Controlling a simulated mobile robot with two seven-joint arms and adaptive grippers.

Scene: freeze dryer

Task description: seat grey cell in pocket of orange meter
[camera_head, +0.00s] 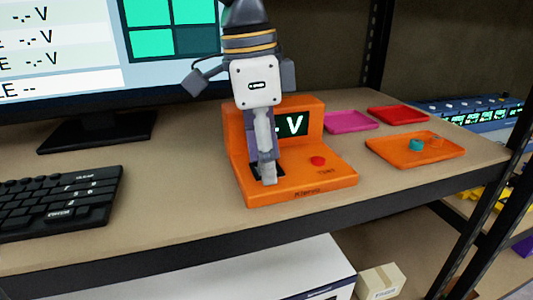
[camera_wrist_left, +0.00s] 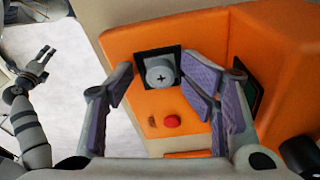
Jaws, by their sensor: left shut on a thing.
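The orange meter (camera_head: 300,188) stands on the shelf with its small display upright at the back; it also shows in the left wrist view (camera_wrist_left: 198,40). The grey cell (camera_wrist_left: 159,73), round with a plus mark on its end, is over the dark square pocket (camera_wrist_left: 171,51) of the meter. I cannot tell how deep it sits. My left gripper (camera_head: 267,178) points down at the pocket and is shut on the cell, its purple pads on either side in the wrist view. My right gripper (camera_wrist_left: 42,64) is far off to the left, small, its fingers apart and empty.
A red button (camera_head: 318,161) is on the meter right of the pocket. A keyboard (camera_head: 60,200) and monitor (camera_head: 170,70) stand left and behind. Pink (camera_head: 350,122), red (camera_head: 398,115) and orange (camera_head: 385,152) trays lie to the right; the orange one holds small parts.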

